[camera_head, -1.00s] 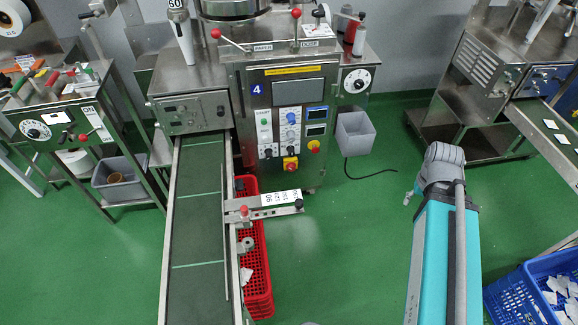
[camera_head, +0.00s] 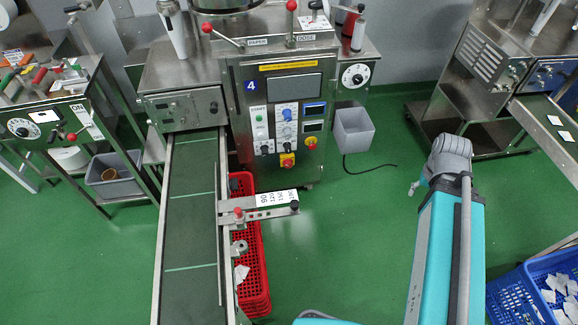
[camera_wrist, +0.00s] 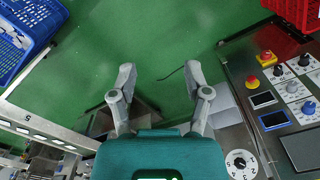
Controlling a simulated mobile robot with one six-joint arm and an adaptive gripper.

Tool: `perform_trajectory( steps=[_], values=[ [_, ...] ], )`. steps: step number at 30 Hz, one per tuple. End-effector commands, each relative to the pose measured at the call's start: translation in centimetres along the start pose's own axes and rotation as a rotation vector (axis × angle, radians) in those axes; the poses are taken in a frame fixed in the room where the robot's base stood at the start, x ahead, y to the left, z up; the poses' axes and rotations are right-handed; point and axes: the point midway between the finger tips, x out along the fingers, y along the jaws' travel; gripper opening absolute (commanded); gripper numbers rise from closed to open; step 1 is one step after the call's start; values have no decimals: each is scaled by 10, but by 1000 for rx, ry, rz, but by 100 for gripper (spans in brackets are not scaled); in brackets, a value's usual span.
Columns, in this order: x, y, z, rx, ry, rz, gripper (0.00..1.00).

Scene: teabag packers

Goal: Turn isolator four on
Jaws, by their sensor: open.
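The machine marked 4 (camera_head: 252,86) stands upright left of centre in the head view. Low on its front panel is a red knob on a yellow plate, the isolator (camera_head: 287,160). It also shows at the upper right of the wrist view (camera_wrist: 266,58), with the panel seen upside down. The knob's exact angle is too small to read. My gripper (camera_wrist: 160,75) is open and empty in the wrist view, over green floor. It is apart from the panel, which lies to its right. In the head view its fingers are not clearly seen.
A round red button (camera_head: 311,142) sits near the isolator. A conveyor (camera_head: 190,230) and red crate (camera_head: 255,285) stand in front of the machine, with a lever bar (camera_head: 262,209) jutting right. A grey bin (camera_head: 353,131) is beside it. Green floor is open in the middle.

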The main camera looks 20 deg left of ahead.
Motion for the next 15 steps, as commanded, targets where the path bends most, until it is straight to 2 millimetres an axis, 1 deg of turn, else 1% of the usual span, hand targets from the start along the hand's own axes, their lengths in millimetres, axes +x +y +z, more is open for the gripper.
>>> perform_trajectory(
  steps=[1,3,8,11,15],
  values=[
    [1,0,-1,-1,1,0,79],
    [4,-2,-2,-3,4,-2,92],
    [17,-9,-12,-17,21,-9,92],
    [32,-18,-22,-32,41,-18,92],
    [57,-40,-41,-54,80,-34,92]
  ],
)
